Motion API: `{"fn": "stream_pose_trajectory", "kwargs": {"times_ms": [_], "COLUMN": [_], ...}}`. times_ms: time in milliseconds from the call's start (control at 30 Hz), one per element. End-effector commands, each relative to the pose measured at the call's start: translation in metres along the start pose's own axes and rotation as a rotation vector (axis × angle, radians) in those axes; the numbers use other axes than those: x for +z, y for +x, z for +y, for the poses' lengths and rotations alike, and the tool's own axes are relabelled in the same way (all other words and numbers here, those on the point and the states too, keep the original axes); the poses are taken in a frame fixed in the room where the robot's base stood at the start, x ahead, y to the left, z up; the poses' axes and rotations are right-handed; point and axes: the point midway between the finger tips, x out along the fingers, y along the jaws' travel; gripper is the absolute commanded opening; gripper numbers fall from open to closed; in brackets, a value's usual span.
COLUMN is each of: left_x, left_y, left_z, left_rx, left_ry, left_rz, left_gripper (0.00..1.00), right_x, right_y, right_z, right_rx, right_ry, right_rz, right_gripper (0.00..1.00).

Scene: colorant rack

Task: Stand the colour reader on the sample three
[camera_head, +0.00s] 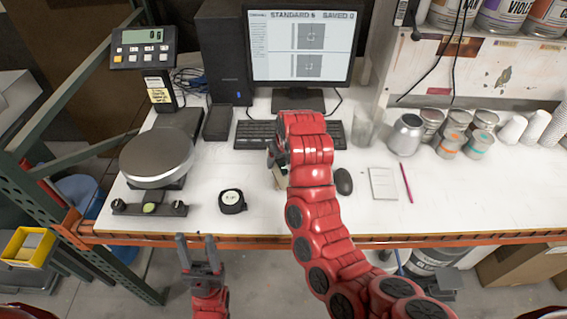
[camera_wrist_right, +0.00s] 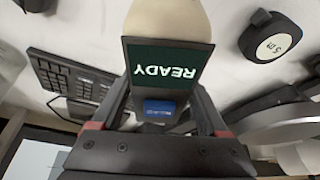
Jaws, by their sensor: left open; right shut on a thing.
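The colour reader (camera_wrist_right: 168,70) has a pale rounded body, a dark screen reading READY upside down and a blue button. My right gripper (camera_wrist_right: 160,118) is shut on it. In the head view the reader (camera_head: 281,180) shows only as a pale sliver beside my red right arm, above the table just in front of the keyboard. My right gripper (camera_head: 277,155) is largely hidden there by its own wrist. My left gripper (camera_head: 198,242) is open and empty, in front of the table's front edge. I cannot tell which thing is sample three.
A black round device (camera_head: 232,201) lies left of the reader. A scale (camera_head: 157,157) stands at the left. The keyboard (camera_head: 255,134) and monitor (camera_head: 302,45) are behind. A mouse (camera_head: 343,181), notepad (camera_head: 383,184) and pen (camera_head: 406,182) lie right. Cans (camera_head: 405,135) stand at the back right.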

Motion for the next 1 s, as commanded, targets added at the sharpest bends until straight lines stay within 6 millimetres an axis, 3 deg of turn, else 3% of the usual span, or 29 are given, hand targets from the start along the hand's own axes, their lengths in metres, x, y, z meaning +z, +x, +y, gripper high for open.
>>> {"fn": "stream_pose_trajectory", "kwargs": {"times_ms": [367, 600, 967, 1000], "left_x": [-0.002, -0.006, -0.005, -0.005], "left_y": [0.011, 0.037, 0.031, 0.031], "left_z": [-0.001, -0.002, -0.002, -0.002], "left_rx": [0.0, 0.0, 0.0, 0.0], "left_ry": [0.0, 0.0, 0.0, 0.0], "left_rz": [0.0, 0.0, 0.0, 0.0], "left_gripper": [0.5, 0.5, 0.5, 0.5], "right_x": [-0.016, -0.003, -0.001, 0.0], "right_y": [0.004, 0.033, 0.042, 0.042], "right_z": [0.012, 0.011, 0.01, 0.01], "right_rx": [-0.002, -0.004, -0.003, -0.003], "right_ry": [0.0, 0.001, -0.001, -0.001], "right_rz": [0.005, 0.001, 0.005, 0.004], "right_gripper": [0.0, 0.0, 0.0, 0.79]}}
